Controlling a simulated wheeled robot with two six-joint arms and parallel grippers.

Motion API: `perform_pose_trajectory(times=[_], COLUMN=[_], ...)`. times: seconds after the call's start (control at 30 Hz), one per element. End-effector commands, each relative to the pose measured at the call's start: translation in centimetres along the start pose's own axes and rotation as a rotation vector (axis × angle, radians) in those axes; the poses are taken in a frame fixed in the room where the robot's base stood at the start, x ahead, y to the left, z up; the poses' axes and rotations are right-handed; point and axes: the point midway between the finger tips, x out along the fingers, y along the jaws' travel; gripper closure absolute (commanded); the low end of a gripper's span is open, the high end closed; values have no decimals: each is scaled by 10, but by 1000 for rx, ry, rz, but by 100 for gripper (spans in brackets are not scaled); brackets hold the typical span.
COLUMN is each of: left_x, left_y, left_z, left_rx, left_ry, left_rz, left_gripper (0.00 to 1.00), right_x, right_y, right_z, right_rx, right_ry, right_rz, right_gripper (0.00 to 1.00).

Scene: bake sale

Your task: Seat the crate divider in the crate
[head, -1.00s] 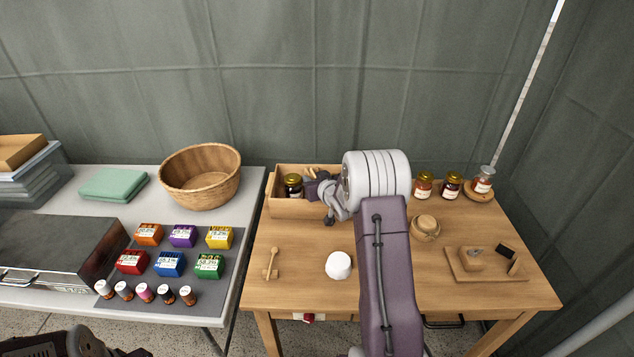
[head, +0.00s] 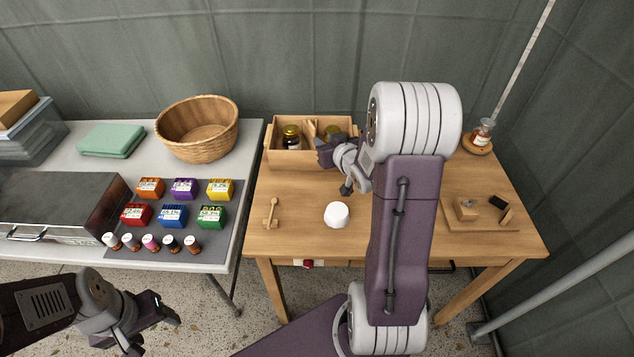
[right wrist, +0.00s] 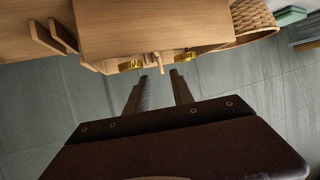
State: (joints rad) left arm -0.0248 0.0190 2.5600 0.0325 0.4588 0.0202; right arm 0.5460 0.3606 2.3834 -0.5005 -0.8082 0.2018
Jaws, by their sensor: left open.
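The wooden crate (head: 285,157) stands at the back left of the wooden table. Light wooden divider pieces (head: 309,130) show inside it, between a dark jar (head: 291,138) and a second gold-lidded jar (head: 333,132). I cannot tell whether the divider sits fully down. My right gripper (head: 328,152) is at the crate's front right, partly hidden by its own wrist. In the right wrist view its fingers (right wrist: 160,83) are apart with nothing between them, near two gold lids (right wrist: 131,65) and a small wooden end. My left gripper (head: 160,318) is open and empty, low at left.
A white round item (head: 337,215) and a wooden dipper (head: 271,213) lie before the crate. A wooden board with blocks (head: 480,216) and a jar on a round stand (head: 481,135) are at right. A basket (head: 198,130) stands left. My right arm hides the table's middle.

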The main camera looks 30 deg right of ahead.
Motion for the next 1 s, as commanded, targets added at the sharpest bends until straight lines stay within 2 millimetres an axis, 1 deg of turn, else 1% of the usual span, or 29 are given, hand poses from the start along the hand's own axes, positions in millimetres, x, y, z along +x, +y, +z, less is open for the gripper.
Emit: perform_pose_trajectory(times=[0.07,0.17,0.2,0.27,0.3,0.4,0.43,0.5,0.6,1.0], left_x=[0,0,0,0,0,0,0,0,0,0], left_y=[0,0,0,0,0,0,0,0,0,0], left_z=[0,0,0,0,0,0,0,0,0,0], left_rx=[0,0,0,0,0,0,0,0,0,0], left_ry=[0,0,0,0,0,0,0,0,0,0], left_rz=[0,0,0,0,0,0,0,0,0,0], left_gripper=[37,37,37,37,37,37,37,37,37,37], right_x=[-2,-19,-33,-64,-87,-139,-152,-173,-187,-187], right_y=[-12,-42,-58,-84,-99,-125,-131,-139,-144,-143], right_z=[12,50,71,104,123,157,164,174,180,181], right_rx=[-9,-31,-41,-56,-65,-86,-91,-99,-103,-102], right_ry=[-69,-277,-387,-565,-675,-889,-936,-1014,-1063,-1066], right_rz=[2,9,6,-8,-22,-63,-74,-93,-104,-103], right_gripper=[71,71,71,71,71,71,71,71,71,71])
